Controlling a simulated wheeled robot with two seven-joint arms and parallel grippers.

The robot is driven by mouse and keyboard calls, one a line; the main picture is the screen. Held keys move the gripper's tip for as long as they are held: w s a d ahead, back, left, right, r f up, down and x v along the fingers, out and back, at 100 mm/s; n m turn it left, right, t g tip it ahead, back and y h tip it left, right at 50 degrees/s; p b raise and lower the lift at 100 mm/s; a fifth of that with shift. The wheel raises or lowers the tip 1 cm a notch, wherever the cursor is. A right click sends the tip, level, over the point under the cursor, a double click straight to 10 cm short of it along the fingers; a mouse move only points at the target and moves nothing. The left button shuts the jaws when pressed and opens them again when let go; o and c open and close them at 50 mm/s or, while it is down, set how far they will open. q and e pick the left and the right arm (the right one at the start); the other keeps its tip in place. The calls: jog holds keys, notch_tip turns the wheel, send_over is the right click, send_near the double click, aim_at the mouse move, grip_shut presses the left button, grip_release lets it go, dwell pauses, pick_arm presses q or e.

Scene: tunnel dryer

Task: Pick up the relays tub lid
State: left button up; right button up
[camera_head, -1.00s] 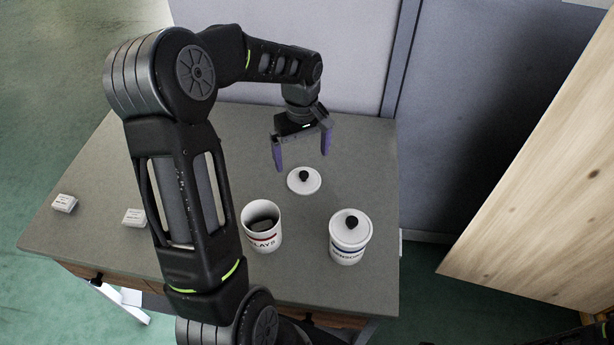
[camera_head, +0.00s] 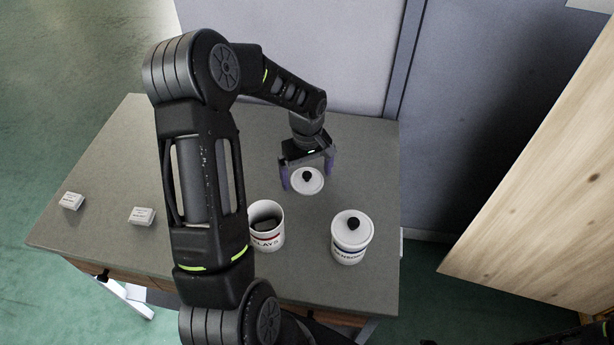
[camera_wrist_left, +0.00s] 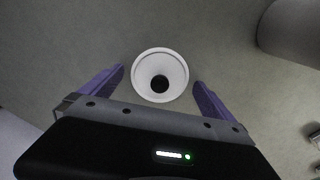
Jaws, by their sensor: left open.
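The relays tub lid (camera_head: 307,186) is a white disc with a black knob, lying on the grey table behind the tubs. It also shows in the left wrist view (camera_wrist_left: 160,64), with its knob facing the camera. My left gripper (camera_head: 306,180) is open, its purple fingers on either side of the lid. In the left wrist view, the lid appears between and just beyond the fingertips (camera_wrist_left: 158,78), with a gap on each side. The relays tub (camera_head: 278,239) stands uncovered, with a dark item inside. My right gripper is not seen.
Two small white boxes (camera_head: 72,201) (camera_head: 143,216) lie at the table's left. A wooden panel (camera_head: 530,170) rises at the right. The table (camera_head: 110,170) is clear at the back left.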

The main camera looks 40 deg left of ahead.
aim_at(307, 174)
pick_arm(q)
jog(key=shift+f, duration=0.1)
jog(key=shift+c, duration=0.4)
jog(key=c, duration=1.2)
jog(key=shift+o, duration=0.2)
notch_tip(307, 174, up, 10)
jog(key=shift+b, duration=0.9)
